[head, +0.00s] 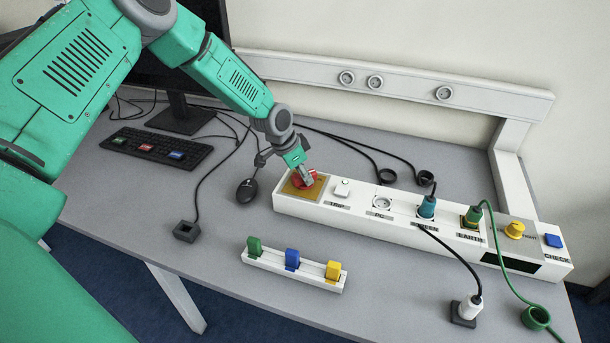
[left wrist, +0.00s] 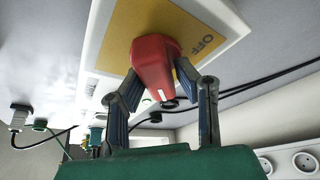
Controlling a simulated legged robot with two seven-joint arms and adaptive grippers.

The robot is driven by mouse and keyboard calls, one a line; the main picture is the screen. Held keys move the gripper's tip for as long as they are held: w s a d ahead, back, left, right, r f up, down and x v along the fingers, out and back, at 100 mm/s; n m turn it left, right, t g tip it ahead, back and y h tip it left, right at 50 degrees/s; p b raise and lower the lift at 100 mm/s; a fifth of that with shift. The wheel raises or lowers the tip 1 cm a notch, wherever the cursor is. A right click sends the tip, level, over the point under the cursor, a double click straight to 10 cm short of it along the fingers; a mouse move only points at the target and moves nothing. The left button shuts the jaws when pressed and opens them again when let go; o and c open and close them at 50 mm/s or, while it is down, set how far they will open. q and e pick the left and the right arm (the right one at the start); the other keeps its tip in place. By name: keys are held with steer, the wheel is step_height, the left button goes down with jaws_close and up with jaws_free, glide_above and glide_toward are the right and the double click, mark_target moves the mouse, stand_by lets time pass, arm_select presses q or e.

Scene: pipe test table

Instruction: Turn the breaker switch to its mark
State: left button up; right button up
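The red breaker switch (head: 297,182) sits on a yellow plate (head: 289,191) at the left end of a long white panel. My left gripper (head: 305,178) reaches down to it from above. In the left wrist view, the red switch (left wrist: 154,68) is between the two fingers of the left gripper (left wrist: 159,80), which appear to touch it on both sides. A small white line shows on the end of the switch. The word OFF (left wrist: 208,40) is on the yellow plate, right of the switch in that view. My right gripper is not in view.
The white panel (head: 350,214) carries a white button (head: 342,188), sockets, plugs, a yellow knob (head: 515,229) and a blue button (head: 553,240). A mouse (head: 247,190) lies close left. A strip with green, blue and yellow pieces (head: 292,270) lies in front. Cables cross the table.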

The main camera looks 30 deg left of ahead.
arm_select(q)
steer(key=shift+o, duration=0.7)
steer(key=shift+a+f, duration=0.1)
steer(key=shift+r, duration=0.25)
steer(key=v, duration=1.1)
steer(key=shift+a, duration=0.2)
steer(key=shift+r, duration=0.15)
